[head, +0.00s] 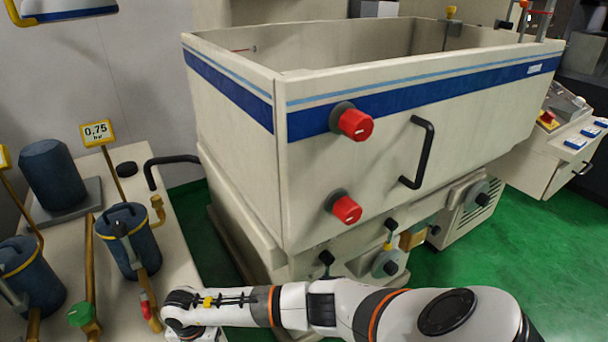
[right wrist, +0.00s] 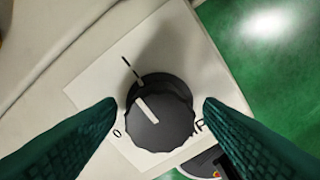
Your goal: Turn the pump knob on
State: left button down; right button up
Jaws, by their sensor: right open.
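The pump knob (right wrist: 162,120) is black with a ridged rim and a white pointer line. It sits on a pale label plate (right wrist: 100,83) in the right wrist view. The plate shows a stroke mark at the upper left, a "0" at the left and a partly hidden letter at the right. The pointer slants to the upper left, between the "0" and the stroke; I cannot tell its exact setting. My right gripper (right wrist: 160,106) is open, with one green finger on each side of the knob, seemingly apart from it. The knob is not visible in the head view. My left gripper is out of view.
In the head view, my right arm crosses the bottom, ending beside the bench (head: 178,258). A blue pump-like canister (head: 127,250) and a green valve knob (head: 82,313) stand there. The big tank (head: 395,165) with red knobs (head: 355,124) rises behind. Green floor is free at right.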

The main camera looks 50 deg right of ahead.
jog(key=shift+s+a+r+n+p, duration=0.15)
jog(key=shift+r+n+p, duration=0.15)
jog(key=shift+n+p, duration=0.65)
notch_tip(320, 180, up, 12)
jog(key=p, duration=0.9)
jog(key=s+a+r+m+t+y+b, duration=0.1)
jog(key=s+a+r+m+t+y, duration=0.15)
jog(key=a+m+y, duration=0.95)
jog(key=a+r+m+t+y, duration=0.1)
jog(key=a+r+m+t, duration=0.3)
jog(key=a+r, duration=0.15)
jog(key=w+d+m+t+h, duration=0.4)
jog(key=d+m+t+h, duration=0.45)
jog(key=m, duration=1.35)
jog(key=s+d+f+m+g+h+b, duration=0.15)
jog(key=s+d+f+m+h, duration=0.3)
jog(key=d+f+m, duration=0.5)
jog(key=s+d+f+m+g, duration=0.2)
jog(key=s+f+m+g, duration=0.3)
jog(key=s+f, duration=0.5)
jog(key=s+d+f+m+g+b, duration=0.1)
jog(key=s+d+f+m+g, duration=0.2)
jog(key=s, duration=1.2)
notch_tip(320, 180, down, 8)
jog(key=m+g, duration=0.3)
jog(key=m, duration=0.2)
jog(key=shift+d+r+m, duration=0.15)
jog(key=shift+d+m, duration=0.05)
jog(key=shift+m, duration=0.2)
